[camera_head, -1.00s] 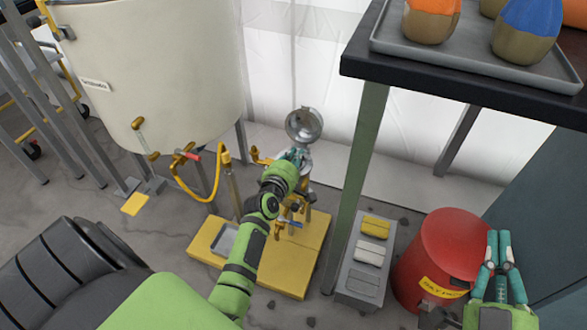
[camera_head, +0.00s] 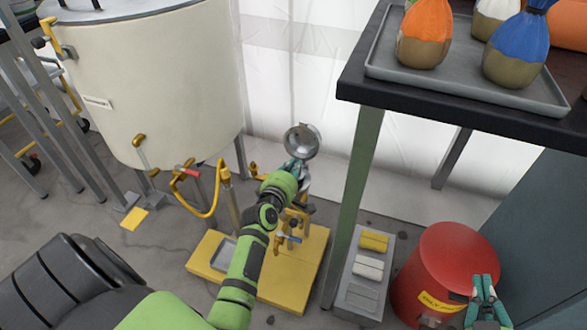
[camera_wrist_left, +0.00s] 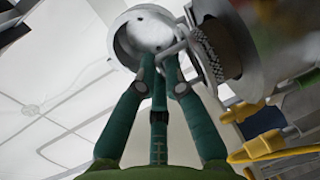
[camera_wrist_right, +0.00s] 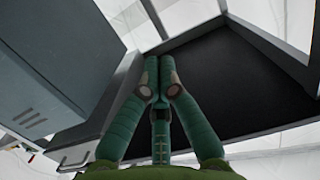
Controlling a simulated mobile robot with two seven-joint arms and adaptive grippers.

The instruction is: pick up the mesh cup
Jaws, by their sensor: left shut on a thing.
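The mesh cup (camera_wrist_left: 207,52) shows in the left wrist view as a narrow mesh band under a metal rim, at the mouth of a metal housing (camera_wrist_left: 247,45). Most of the cup is hidden inside the housing. A thin wire handle runs from the rim to my left gripper (camera_wrist_left: 160,65), which is shut on it. In the head view my left gripper (camera_head: 293,168) is just below the round, shiny open lid (camera_head: 302,140) and hides the cup. My right gripper (camera_head: 482,281) is shut and empty above the red drum; it also shows in the right wrist view (camera_wrist_right: 159,77).
A white tank (camera_head: 150,85) with a yellow hose stands left of the housing. The housing's stand is on a yellow platform (camera_head: 275,275). A black-topped table (camera_head: 465,115), its leg close right of the housing, carries a tray of sacks. The red drum (camera_head: 445,260) is below.

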